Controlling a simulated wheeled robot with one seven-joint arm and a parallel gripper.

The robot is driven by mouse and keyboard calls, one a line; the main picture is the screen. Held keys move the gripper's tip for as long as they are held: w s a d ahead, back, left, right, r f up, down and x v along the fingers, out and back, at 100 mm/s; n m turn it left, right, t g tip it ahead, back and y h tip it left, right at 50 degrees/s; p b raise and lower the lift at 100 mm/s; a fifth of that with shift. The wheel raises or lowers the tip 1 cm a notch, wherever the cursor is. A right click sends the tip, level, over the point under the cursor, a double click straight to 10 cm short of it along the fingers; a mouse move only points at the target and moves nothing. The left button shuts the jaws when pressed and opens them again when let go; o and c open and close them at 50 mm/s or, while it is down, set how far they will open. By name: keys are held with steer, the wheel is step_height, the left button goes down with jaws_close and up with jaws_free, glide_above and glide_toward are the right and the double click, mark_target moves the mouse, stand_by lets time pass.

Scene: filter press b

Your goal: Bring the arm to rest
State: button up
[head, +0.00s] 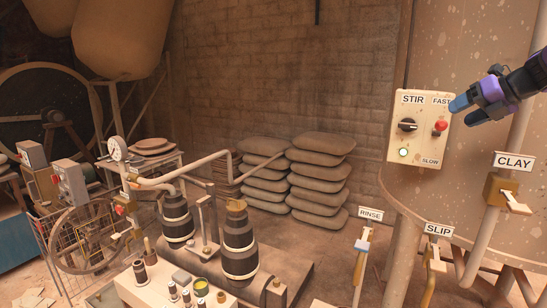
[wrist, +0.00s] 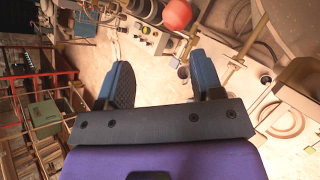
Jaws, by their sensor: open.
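My gripper (head: 466,109) is at the right of the head view, with blue fingers and a purple body. It is in front of the tank, beside the right edge of the STIR control box (head: 419,127). In the wrist view my gripper (wrist: 153,84) has its two blue fingers spread apart with nothing between them. The box carries a black knob (head: 407,125), a red-tipped lever (head: 440,127) between FAST and SLOW, and a lit pale-green lamp (head: 403,152). I cannot tell whether a finger touches the box.
The tank (head: 475,60) stands behind the gripper. CLAY (head: 508,197), SLIP (head: 435,257) and RINSE (head: 363,247) valve handles are below it. Stacked sacks (head: 320,175) stand by the brick wall. Pumps (head: 240,240) and a pressure gauge (head: 117,148) are left of centre.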

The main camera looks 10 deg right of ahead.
steer(key=s+a+f+n+g+h, duration=0.15)
steer(key=s+a+n+g, duration=0.25)
steer(key=s+a+n, duration=1.3)
steer(key=s+a+f+n+h, duration=0.1)
steer(key=s+a+f+n, duration=0.2)
steer(key=s+n, duration=0.3)
steer(key=s+a+f+n+h, duration=0.2)
steer(key=s+n, duration=0.4)
steer(key=n, duration=0.9)
step_height(320, 180, down, 3)
steer(key=shift+a+r, duration=0.2)
steer(key=shift+a, duration=0.4)
steer(key=shift+s+h, duration=0.1)
steer(key=shift+h, duration=0.15)
steer(key=shift+c, duration=0.3)
